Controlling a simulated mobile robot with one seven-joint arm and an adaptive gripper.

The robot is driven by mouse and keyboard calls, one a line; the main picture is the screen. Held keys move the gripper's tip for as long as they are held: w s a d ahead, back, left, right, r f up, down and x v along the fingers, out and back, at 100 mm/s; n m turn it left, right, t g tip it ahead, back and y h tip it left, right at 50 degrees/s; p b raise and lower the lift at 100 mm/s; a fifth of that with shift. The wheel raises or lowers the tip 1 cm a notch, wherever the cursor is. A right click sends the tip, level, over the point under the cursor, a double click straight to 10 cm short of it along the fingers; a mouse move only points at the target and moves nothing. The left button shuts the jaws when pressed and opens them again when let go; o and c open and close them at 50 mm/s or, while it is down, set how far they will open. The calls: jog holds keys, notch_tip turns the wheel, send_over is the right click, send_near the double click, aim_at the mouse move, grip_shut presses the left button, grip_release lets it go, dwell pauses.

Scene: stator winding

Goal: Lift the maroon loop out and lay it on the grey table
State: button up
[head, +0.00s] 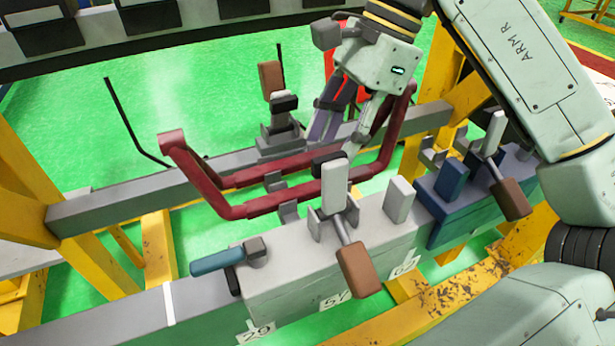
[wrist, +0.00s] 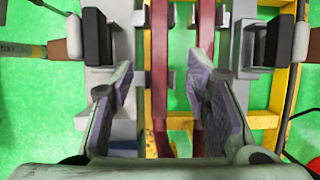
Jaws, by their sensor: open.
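The maroon loop (head: 275,200) is a long frame with upturned ends, lying along the grey fixture in small brackets. Its two long bars also show in the wrist view (wrist: 159,70), running side by side. My gripper (head: 342,142) is over the loop's middle, pointing down, with its jaws open. A grey table cannot be surely made out; a pale surface (head: 22,258) shows at the left edge.
Toggle clamps with brown handles stand beside the loop: front (head: 356,270), right (head: 511,200) and back (head: 270,77). A blue handle (head: 218,262) lies at front left. Grey beams (head: 120,200) rest on yellow frames (head: 20,190). A dark rack (head: 150,40) spans the back.

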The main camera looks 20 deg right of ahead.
aim_at(313, 185)
jog(key=shift+b+x, duration=0.5)
jog(key=shift+x, duration=0.5)
jog(key=b+x, duration=0.5)
jog(key=shift+r, duration=0.15)
jog(key=shift+c, duration=0.2)
grip_shut()
